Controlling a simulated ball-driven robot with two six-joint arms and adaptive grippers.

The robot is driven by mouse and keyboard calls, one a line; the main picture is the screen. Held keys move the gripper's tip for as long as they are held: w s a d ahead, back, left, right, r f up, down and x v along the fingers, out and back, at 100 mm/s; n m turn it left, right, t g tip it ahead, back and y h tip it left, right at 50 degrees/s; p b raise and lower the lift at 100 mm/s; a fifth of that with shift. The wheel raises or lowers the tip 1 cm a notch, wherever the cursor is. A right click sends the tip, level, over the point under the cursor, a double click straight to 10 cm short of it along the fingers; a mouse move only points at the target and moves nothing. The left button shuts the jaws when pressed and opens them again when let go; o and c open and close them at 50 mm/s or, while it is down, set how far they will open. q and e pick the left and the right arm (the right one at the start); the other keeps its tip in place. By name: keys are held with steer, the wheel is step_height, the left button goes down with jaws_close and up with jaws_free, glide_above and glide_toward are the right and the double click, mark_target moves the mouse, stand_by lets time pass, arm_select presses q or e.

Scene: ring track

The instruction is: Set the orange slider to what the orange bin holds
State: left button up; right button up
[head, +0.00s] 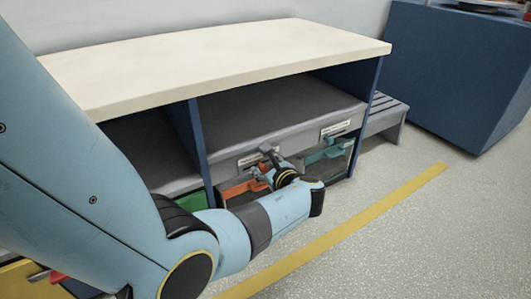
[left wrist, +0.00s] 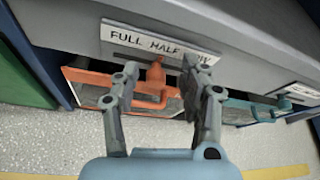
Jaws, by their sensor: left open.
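My left gripper (left wrist: 160,67) is open, with its two fingers on either side of the orange slider (left wrist: 155,76). The slider's knob shows between the fingertips, and I see no clear contact. It stands below the word HALF on a white label plate (left wrist: 135,37) reading FULL, HALF and a third word partly hidden by a finger. The orange bin (left wrist: 88,78) sits below the shelf edge, its orange handle between and behind the fingers; its contents cannot be made out. In the head view, the left gripper (head: 270,162) is at the shelf front above the orange bin (head: 238,189). My right gripper is not in view.
A teal bin (head: 326,155) with its own label plate (head: 336,128) is to the right. A green bin (head: 192,202) is to the left, past a blue divider (head: 190,130). The cream top (head: 220,58) overhangs the shelf. The floor in front shows a yellow line (head: 370,218).

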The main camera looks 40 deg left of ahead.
arm_select(q)
step_height(320, 180, up, 9)
stand_by(0.3)
steer(key=shift+f, duration=0.1)
